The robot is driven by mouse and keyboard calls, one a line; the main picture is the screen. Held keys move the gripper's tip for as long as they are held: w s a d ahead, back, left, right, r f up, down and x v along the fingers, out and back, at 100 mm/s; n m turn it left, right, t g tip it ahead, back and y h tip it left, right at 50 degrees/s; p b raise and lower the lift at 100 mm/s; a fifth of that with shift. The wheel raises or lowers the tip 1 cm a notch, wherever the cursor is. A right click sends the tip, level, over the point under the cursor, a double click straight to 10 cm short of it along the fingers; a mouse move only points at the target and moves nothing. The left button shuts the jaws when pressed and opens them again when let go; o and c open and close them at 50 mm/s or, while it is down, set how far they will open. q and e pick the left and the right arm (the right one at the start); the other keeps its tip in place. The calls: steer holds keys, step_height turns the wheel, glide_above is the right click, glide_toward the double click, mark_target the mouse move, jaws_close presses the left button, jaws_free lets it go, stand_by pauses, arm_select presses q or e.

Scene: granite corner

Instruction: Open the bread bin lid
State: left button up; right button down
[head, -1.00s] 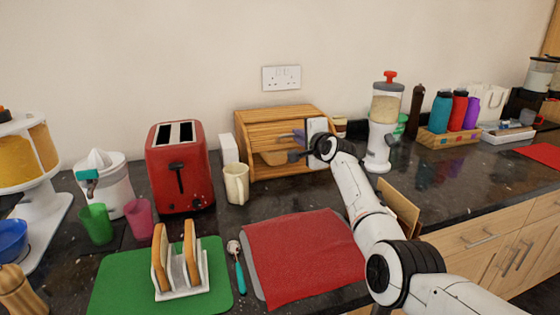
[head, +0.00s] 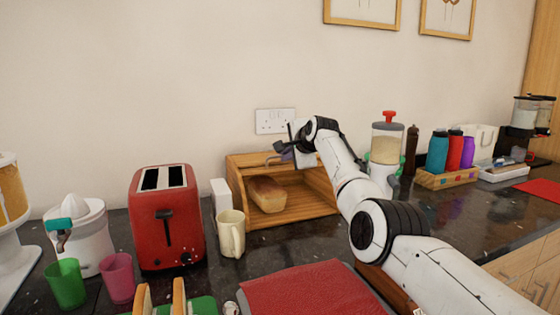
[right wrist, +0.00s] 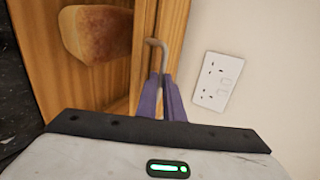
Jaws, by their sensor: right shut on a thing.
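The wooden bread bin (head: 300,209) stands against the wall with its slatted lid (head: 247,161) raised and the front open. A loaf of bread (head: 268,194) lies inside and also shows in the right wrist view (right wrist: 98,32). My right gripper (head: 284,149) is at the top front of the bin. In the right wrist view its purple fingers (right wrist: 167,98) are shut on the curved metal lid handle (right wrist: 152,58). My left gripper is not in view.
A red toaster (head: 166,218) and a cream mug (head: 231,235) stand left of the bin. A cereal dispenser (head: 386,152) stands to its right, behind my arm. A wall socket (head: 275,121) is just above the bin.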

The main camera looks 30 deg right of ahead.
steer(key=shift+d+r, duration=0.15)
steer(key=shift+r, duration=0.4)
steer(key=c, duration=1.9)
jaws_free()
steer(key=shift+s, duration=0.1)
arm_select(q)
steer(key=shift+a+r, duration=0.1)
arm_select(e)
steer(key=shift+f, duration=0.15)
arm_select(q)
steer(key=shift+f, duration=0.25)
steer(key=b, duration=0.1)
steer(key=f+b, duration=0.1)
steer(key=b, duration=0.1)
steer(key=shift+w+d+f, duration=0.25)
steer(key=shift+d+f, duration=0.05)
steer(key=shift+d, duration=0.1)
arm_select(e)
steer(key=v, duration=1)
steer(key=shift+s, duration=0.2)
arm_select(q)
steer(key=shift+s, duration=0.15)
